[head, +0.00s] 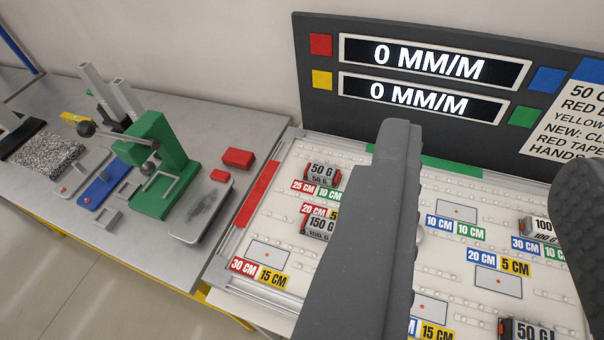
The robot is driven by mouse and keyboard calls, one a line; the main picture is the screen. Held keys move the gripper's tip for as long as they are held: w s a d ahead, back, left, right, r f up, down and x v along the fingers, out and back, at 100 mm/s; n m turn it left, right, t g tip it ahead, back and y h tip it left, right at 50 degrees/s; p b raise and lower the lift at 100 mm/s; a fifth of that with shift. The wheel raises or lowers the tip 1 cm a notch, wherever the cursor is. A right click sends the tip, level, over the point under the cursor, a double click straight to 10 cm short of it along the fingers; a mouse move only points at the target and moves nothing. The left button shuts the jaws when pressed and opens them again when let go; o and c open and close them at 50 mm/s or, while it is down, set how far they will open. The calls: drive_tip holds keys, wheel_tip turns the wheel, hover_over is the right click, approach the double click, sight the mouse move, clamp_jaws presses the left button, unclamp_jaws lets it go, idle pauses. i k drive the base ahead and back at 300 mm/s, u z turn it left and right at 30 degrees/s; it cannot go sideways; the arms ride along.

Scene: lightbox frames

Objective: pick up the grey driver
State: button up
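A small grey elongated object (207,203), which may be the grey driver, lies on a pale plate (186,234) at the right side of the left bench. It is small in the view, and I cannot make out its handle or tip clearly. My gripper (489,155) is in the foreground on the right, over the white board. Its two dark fingers stand wide apart with nothing held between them. The grey object is well to the left of my gripper and apart from it.
A green press (160,170) stands beside the plate, with red blocks (238,158) behind it. A gravel tray (45,152) is farther left. The white board (255,225) carries several weights, including a 50 G block (322,176). A dark display panel (430,80) rises behind.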

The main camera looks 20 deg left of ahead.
sight(327, 175)
drive_tip(key=u, duration=0.05)
drive_tip(key=i, duration=1)
drive_tip(key=z, duration=0.05)
